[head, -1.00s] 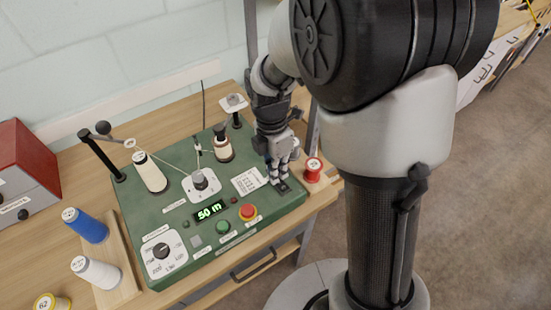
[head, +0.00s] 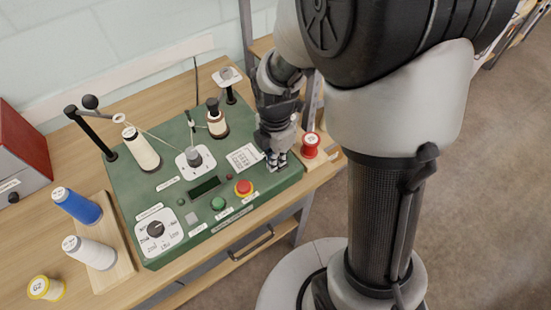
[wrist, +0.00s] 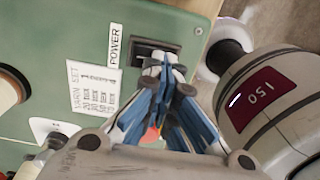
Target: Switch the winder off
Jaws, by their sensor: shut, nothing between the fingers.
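The winder (head: 150,195) is a green box with a sloped top on the wooden bench. Its display (head: 204,187) is dark. The black power switch (wrist: 155,54) shows in the wrist view beside the POWER label (wrist: 116,45); my fingers partly cover it. My gripper (head: 278,163) is shut and empty, pointing down at the right part of the panel, where it hides the switch in the head view. In the wrist view, my blue-padded fingertips (wrist: 170,72) are at the switch; I cannot tell whether they touch it.
A red spool (head: 310,145) stands just right of the winder. The panel also has a red stop button (head: 243,188), a green button (head: 218,203) and a dial (head: 156,229). Blue (head: 77,206) and white (head: 90,252) cones stand to the left.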

